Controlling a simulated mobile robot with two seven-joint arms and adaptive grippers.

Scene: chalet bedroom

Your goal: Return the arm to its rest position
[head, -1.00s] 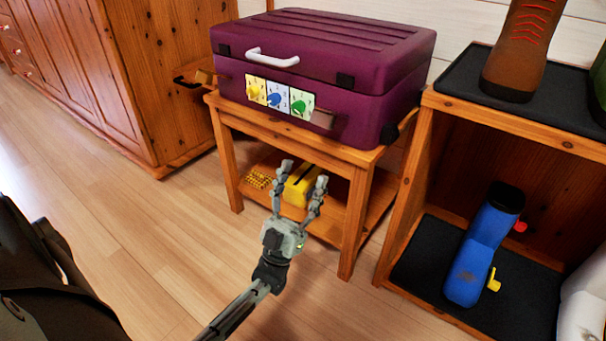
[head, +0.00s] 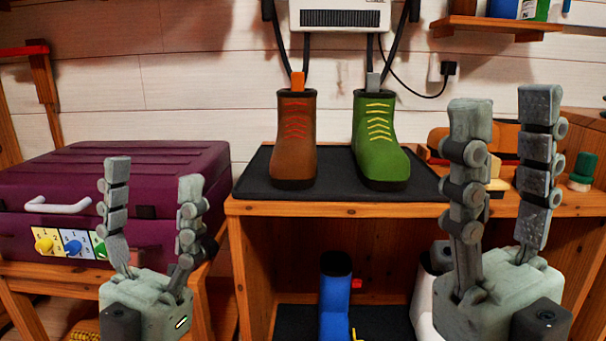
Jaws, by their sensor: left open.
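My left gripper (head: 153,198) is raised in front of the purple case, with its two fingers pointing up and spread apart. It is open and empty. My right gripper (head: 508,135) is raised at the right, larger and closer to the camera. Its two fingers also point up and stand apart with nothing between them. Neither gripper visibly touches anything. The wrists are at the bottom of the head view and the arm links are out of frame.
The purple case (head: 190,163) sits on a wooden stand at the left. A brown boot (head: 296,140) and a green boot (head: 380,135) stand on a black mat (head: 258,187) on the wooden shelf (head: 300,209). A blue boot (head: 334,300) is in the lower compartment.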

